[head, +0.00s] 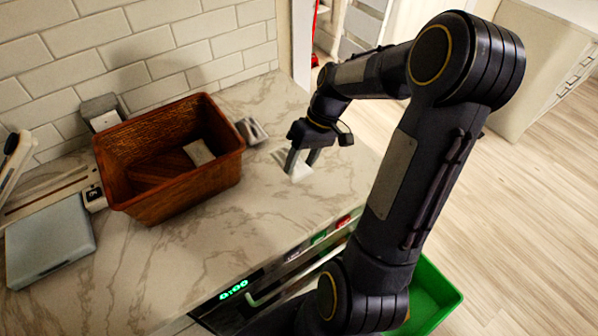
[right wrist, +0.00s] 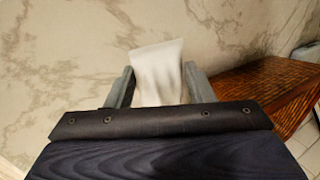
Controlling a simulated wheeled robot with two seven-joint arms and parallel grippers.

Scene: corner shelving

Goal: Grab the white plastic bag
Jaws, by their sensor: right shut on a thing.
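The white plastic bag (right wrist: 158,72) shows in the right wrist view between the two fingers of my right gripper (right wrist: 157,88), which is shut on it. In the head view my right gripper (head: 302,163) points down at the marble counter, right of the wooden basket. The bag (head: 297,173) is a small pale patch at its fingertips, partly hidden by them. I cannot tell whether the bag is touching the counter. My left gripper is not in view.
A brown wooden basket (head: 190,182) with a small pale item (head: 199,152) inside stands on the marble counter (head: 215,262). A metal item (head: 251,130) is beside it. A scale-like device (head: 50,245) is at the left. A green bin (head: 432,290) is below the counter.

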